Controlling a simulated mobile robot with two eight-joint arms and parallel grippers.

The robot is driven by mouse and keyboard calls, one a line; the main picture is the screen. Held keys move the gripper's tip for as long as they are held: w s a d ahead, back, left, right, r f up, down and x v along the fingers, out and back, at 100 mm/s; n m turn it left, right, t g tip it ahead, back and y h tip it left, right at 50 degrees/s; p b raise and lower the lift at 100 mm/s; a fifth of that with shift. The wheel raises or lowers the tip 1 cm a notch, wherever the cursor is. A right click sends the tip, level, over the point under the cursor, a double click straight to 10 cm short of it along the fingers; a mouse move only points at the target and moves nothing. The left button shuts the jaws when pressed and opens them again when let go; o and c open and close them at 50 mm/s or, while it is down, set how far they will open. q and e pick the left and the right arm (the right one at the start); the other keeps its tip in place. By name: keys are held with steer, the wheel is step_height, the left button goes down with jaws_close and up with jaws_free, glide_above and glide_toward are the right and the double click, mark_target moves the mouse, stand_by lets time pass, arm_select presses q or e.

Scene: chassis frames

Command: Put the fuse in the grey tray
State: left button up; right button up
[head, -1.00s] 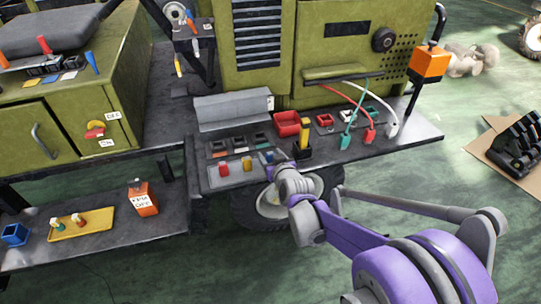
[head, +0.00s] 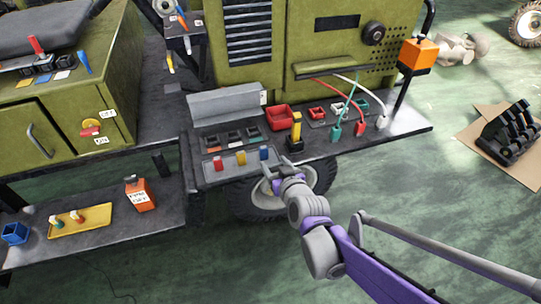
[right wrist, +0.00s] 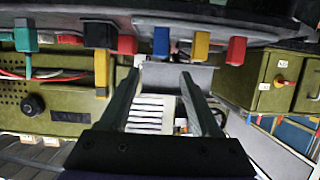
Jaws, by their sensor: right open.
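The grey tray (head: 207,172) lies at the front of the shelf in the head view. It holds upright red (head: 217,162), yellow (head: 241,157) and blue (head: 264,153) blocks that look like fuses. I cannot tell which is the named fuse. My right gripper (head: 275,176) is just in front of the shelf edge, near the blue block. In the right wrist view, which looks upside down, the right gripper's two fingers (right wrist: 160,76) are apart with nothing between them. The red block (right wrist: 236,50) and yellow block (right wrist: 201,46) show beyond them. My left gripper is out of view.
Behind the tray is a row of slots (head: 235,137). A yellow handle (head: 296,127) on a black base, a red bin (head: 279,117) and cabled plugs (head: 360,129) stand to the right. A yellow tray (head: 80,222) with small pieces and an orange box (head: 140,194) are at lower left.

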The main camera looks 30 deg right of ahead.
steer(key=s+a+f+n+g+y, duration=0.1)
steer(key=s+a+f+g, duration=0.1)
steer(key=s, duration=0.5)
steer(key=s+a+f+g+y, duration=0.1)
steer(key=s+a+f+g, duration=0.2)
steer(key=s+a, duration=0.3)
steer(key=s+a+f+n+g+y, duration=0.1)
steer(key=s+a+f+g, duration=0.2)
steer(key=s, duration=0.4)
steer(key=shift+s+a+n+g, duration=0.3)
steer(key=shift+s+a+g, duration=0.1)
steer(key=shift+a, duration=0.4)
steer(key=shift+w, duration=0.1)
